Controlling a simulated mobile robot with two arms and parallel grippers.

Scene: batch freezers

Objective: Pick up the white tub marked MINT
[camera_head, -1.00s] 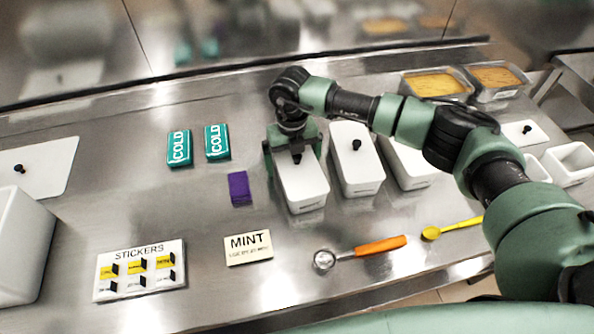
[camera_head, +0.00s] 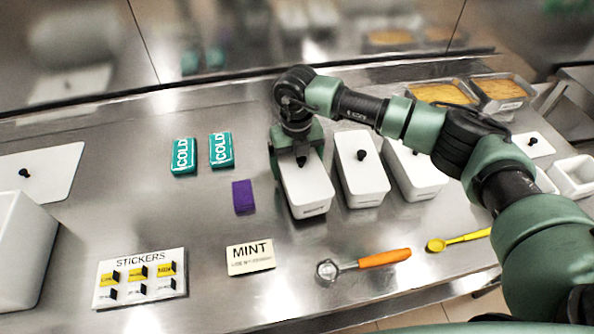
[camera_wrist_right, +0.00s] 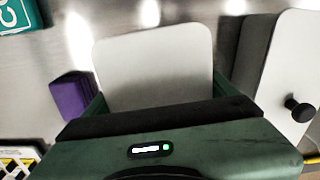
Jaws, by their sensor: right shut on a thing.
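A white lidded tub (camera_head: 307,188) stands in the middle of the steel counter, first in a row of similar tubs. In the right wrist view the tub's pale lid (camera_wrist_right: 155,65) shows between the fingers. Whether the tub is clear of the counter is hard to tell. My left gripper is out of view.
White tubs (camera_head: 362,172) and (camera_head: 414,172) stand close on the right. A purple block (camera_head: 243,197) and teal COLD packs (camera_head: 221,150) lie to the left. A STICKERS board (camera_head: 140,280), an orange-handled scoop (camera_head: 385,257) and a yellow spoon (camera_head: 460,240) lie near the front edge.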

